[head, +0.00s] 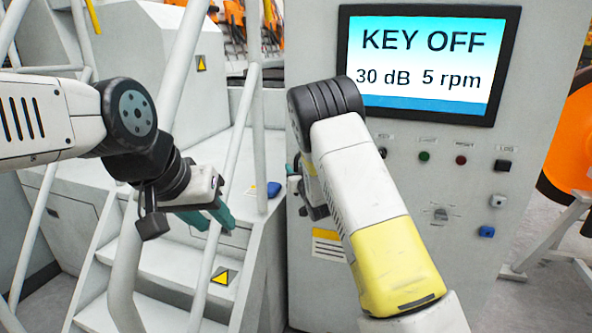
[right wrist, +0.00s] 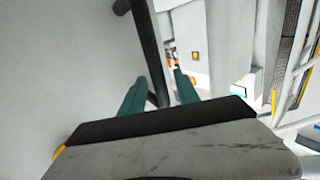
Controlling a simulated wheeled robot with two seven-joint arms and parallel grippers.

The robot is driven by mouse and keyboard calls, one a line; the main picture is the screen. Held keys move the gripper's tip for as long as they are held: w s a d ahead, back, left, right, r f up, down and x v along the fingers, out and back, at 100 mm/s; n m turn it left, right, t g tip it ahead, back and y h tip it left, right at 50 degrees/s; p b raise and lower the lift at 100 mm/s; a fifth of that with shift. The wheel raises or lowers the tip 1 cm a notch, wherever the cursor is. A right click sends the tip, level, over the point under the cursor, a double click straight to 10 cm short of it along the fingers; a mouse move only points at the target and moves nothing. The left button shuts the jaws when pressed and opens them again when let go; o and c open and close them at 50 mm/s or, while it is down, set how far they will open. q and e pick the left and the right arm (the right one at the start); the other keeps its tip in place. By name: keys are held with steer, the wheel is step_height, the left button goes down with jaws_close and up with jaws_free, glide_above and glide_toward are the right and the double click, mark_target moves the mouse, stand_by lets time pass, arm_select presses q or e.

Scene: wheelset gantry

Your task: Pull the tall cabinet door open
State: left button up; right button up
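The tall grey cabinet (head: 400,215) stands upright at the right of the head view, its face towards me. A plain grey panel of it fills the left of the right wrist view (right wrist: 65,65). My right gripper (right wrist: 160,85) is at the cabinet's left part, mostly hidden behind my forearm in the head view. In the right wrist view a dark bar handle (right wrist: 148,45) runs between its two teal fingers, which look apart, with a gap beside the bar. No opening of the door is visible. My left gripper (head: 212,217) hangs empty before the stairs, its fingers apart.
A screen (head: 425,65) reading "KEY OFF" and several buttons sit on the cabinet face. White stairs (head: 160,265) with railings (head: 240,135) stand left of the cabinet. A blue object (head: 273,188) lies near them. An orange wheel-like part (head: 575,140) is at the right edge.

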steer(key=shift+c, duration=0.5)
jaws_close()
stand_by(0.8)
